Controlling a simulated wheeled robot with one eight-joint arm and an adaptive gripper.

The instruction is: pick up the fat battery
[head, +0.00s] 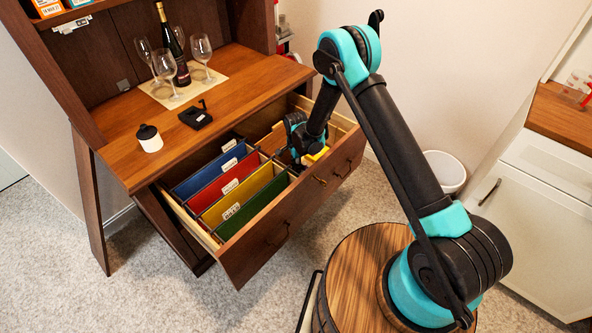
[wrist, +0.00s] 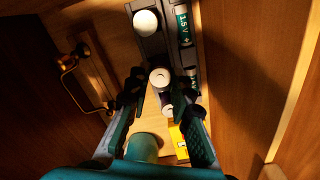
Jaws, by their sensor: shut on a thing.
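A fat battery (wrist: 160,78) with a round, pale end is between my fingertips in the wrist view. My gripper (wrist: 160,92) is shut on it, and its fingers hide much of the battery's sides. A dark grey tray (wrist: 158,47) lies just beyond and around it in the drawer. In the head view my gripper (head: 308,155) reaches down into the right part of the open drawer (head: 262,248). The battery is hidden there.
A round white end (wrist: 145,22) and a slim battery marked 1.5 V (wrist: 183,25) sit in the tray. A yellow thing (wrist: 178,140) lies nearby. Drawer walls are close on both sides. Coloured folders (head: 225,185) fill the drawer's left. Wine glasses (head: 201,48) stand on the desk.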

